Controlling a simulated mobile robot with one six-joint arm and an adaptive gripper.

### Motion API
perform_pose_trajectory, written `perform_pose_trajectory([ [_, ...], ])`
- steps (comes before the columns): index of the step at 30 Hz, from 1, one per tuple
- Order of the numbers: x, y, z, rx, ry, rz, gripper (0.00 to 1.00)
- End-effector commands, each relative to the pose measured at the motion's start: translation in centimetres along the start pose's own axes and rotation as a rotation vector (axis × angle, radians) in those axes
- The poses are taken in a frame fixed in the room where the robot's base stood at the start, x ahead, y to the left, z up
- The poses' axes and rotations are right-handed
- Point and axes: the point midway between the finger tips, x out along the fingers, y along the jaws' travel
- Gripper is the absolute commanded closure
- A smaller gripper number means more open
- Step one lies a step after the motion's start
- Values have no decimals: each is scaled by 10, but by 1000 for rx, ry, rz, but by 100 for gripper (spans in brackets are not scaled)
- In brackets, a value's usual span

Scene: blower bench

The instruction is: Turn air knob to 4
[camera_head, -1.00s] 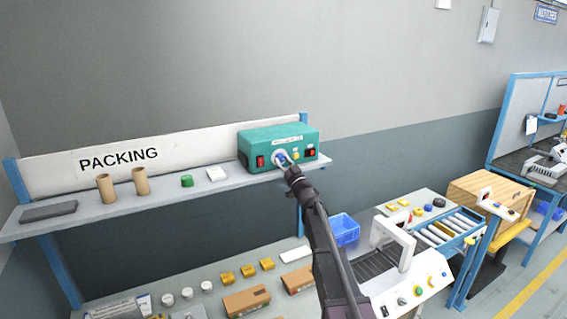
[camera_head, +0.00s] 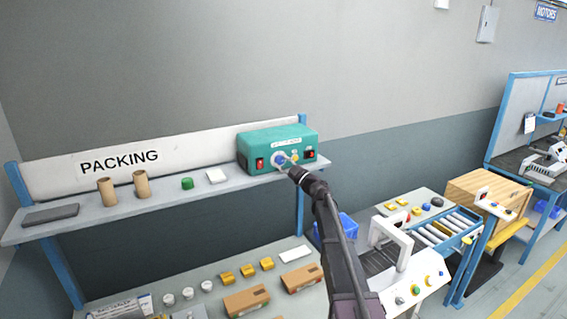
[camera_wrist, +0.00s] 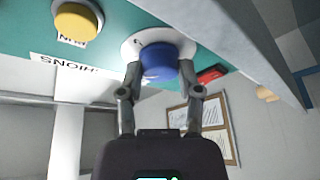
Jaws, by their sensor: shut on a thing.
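The blower is a teal box (camera_head: 262,145) on the shelf under the PACKING board. Its air knob is blue on a white dial; the knob (camera_wrist: 158,61) shows in the wrist view, and in the head view the dial (camera_head: 279,159) is partly hidden by my gripper. My gripper (camera_wrist: 162,80) is shut on the blue knob, one finger on each side. The dial's numbers are mostly hidden or too small to read, so I cannot tell the setting.
A yellow button (camera_wrist: 75,20) and a red switch (camera_wrist: 212,73) sit near the knob on the same panel. Below is a bench with small boxes.

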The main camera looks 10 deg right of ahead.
Motion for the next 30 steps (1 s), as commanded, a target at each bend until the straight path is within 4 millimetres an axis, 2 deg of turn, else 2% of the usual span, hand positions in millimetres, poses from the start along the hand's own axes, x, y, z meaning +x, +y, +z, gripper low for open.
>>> perform_pose_trajectory([
  [14,2,2,1,-18,-1,-4,100],
  [15,2,2,1,-17,-1,-4,48],
  [18,1,2,1,-18,-1,-4,20],
  [30,0,0,0,-18,-1,-6,20],
])
